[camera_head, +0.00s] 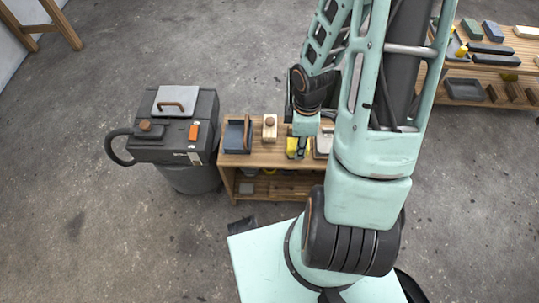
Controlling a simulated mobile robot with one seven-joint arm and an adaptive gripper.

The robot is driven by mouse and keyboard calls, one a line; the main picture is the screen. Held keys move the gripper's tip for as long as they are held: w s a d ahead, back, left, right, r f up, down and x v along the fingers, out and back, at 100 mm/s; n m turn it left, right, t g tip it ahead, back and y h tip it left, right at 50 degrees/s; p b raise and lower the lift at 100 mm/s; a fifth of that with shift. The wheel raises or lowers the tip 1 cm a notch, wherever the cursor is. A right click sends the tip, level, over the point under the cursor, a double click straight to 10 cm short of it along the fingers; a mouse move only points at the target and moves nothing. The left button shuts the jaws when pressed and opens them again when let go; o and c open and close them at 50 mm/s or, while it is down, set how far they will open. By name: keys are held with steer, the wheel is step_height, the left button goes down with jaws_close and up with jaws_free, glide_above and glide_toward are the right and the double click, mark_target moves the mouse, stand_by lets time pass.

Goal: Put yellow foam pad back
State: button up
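A small yellow block (291,146), which looks like the yellow foam pad, is at the top of a low wooden bench (262,160). My gripper (302,152) points down right beside it and partly covers its right side. I cannot tell whether the fingers touch or hold it, or whether they are open. My arm hides part of the bench top to the right.
A sanding block with a wooden handle (236,136) and a wooden block with a knob (269,128) sit left on the bench. A grey vacuum (175,140) stands left of it. Another bench (500,68) with several blocks is at far right. Floor behind is clear.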

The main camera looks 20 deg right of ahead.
steer(key=w+a+f+b, duration=0.1)
steer(key=w+a+f, duration=0.2)
steer(key=a, duration=0.1)
steer(key=b, duration=0.3)
glide_above(270, 157)
step_height(270, 157, down, 5)
steer(key=shift+s+d+r, duration=0.1)
steer(key=shift+r, duration=0.05)
steer(key=shift+f+b, duration=0.6)
steer(key=shift+f, duration=1.05)
steer(key=shift+f, duration=0.15)
steer(key=o, duration=0.8)
